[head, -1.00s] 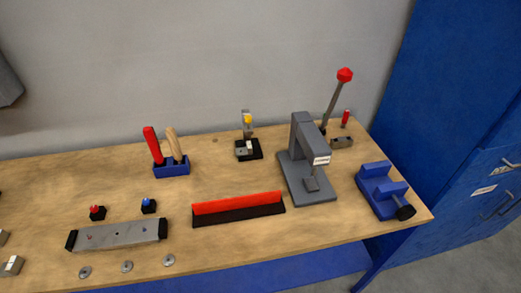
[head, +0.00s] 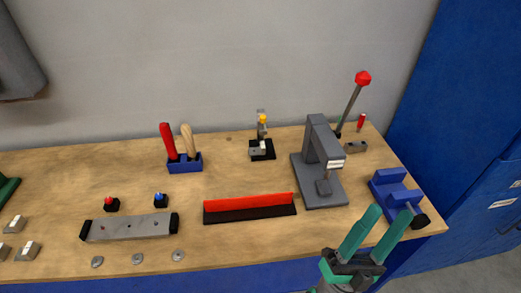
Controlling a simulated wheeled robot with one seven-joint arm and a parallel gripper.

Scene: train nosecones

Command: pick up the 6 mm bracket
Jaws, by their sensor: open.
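Several small grey metal blocks with pale faces sit at the left front of the wooden bench. One block (head: 28,251) is nearest the front, one block (head: 15,224) is behind it, and one (head: 4,250) is cut by the left picture edge. They may be the brackets, but no size marking is readable, so I cannot tell which is the 6 mm one. My gripper (head: 391,212), with green fingers, is open and empty at the lower right. It appears in front of the bench's right front edge, far from these blocks.
The bench (head: 110,185) holds a grey bar fixture (head: 130,227), a red-and-black strip (head: 250,207), a blue tool holder (head: 186,164), a grey press (head: 318,165) with a red-knobbed lever (head: 362,78) behind it, and a blue vise (head: 393,188). Washers (head: 138,258) lie along the front edge.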

